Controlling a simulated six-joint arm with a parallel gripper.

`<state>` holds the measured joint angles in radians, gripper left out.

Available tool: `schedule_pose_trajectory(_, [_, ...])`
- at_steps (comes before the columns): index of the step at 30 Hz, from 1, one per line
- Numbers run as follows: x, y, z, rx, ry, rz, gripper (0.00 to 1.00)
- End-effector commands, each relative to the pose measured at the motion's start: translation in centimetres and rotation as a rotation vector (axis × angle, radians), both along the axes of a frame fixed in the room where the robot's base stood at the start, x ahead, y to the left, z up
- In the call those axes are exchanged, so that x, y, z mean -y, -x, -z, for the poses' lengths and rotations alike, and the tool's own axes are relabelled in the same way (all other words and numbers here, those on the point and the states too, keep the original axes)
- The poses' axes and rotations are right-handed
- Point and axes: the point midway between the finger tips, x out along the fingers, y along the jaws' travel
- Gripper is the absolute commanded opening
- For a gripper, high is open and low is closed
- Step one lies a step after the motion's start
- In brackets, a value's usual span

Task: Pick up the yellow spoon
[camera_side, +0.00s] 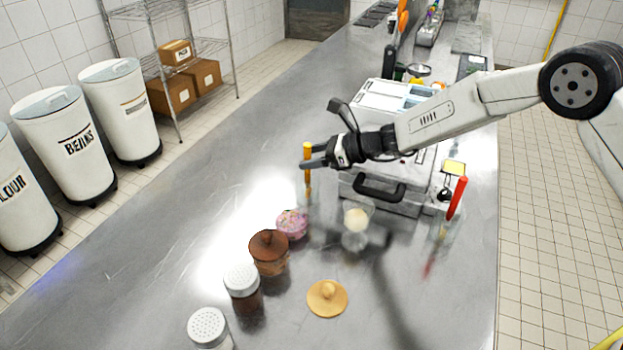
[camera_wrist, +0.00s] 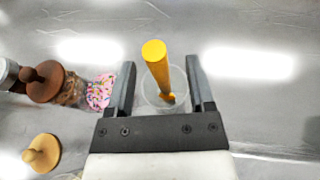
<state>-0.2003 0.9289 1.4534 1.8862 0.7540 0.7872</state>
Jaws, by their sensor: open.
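The yellow spoon (camera_side: 308,163) stands upright, handle up, in a clear glass on the steel counter. In the wrist view the yellow spoon (camera_wrist: 156,63) rises from the clear glass (camera_wrist: 165,92) and lies between my two fingers. My gripper (camera_side: 313,164) is open, level with the spoon's handle, with a finger close to it in the side view. My gripper (camera_wrist: 160,84) shows a gap on both sides of the spoon in the wrist view. The spoon's lower end is hard to make out inside the glass.
A wooden lid (camera_side: 327,298) lies in front. A clear cup (camera_side: 356,222) and a red-handled utensil (camera_side: 457,198) stand right. A white machine (camera_side: 385,97) is behind.

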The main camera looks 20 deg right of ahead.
Motion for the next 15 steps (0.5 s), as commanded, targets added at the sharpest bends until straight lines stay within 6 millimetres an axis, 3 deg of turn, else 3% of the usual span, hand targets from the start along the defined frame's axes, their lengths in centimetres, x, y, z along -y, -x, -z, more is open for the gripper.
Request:
schedule_pose_trajectory(7, [-1.9,-1.2,0.9,-0.001,0.001,-0.001,0.69])
schedule_pose_trajectory(15, [-2.5,-1.6,1.2,0.0,0.001,0.001,0.69])
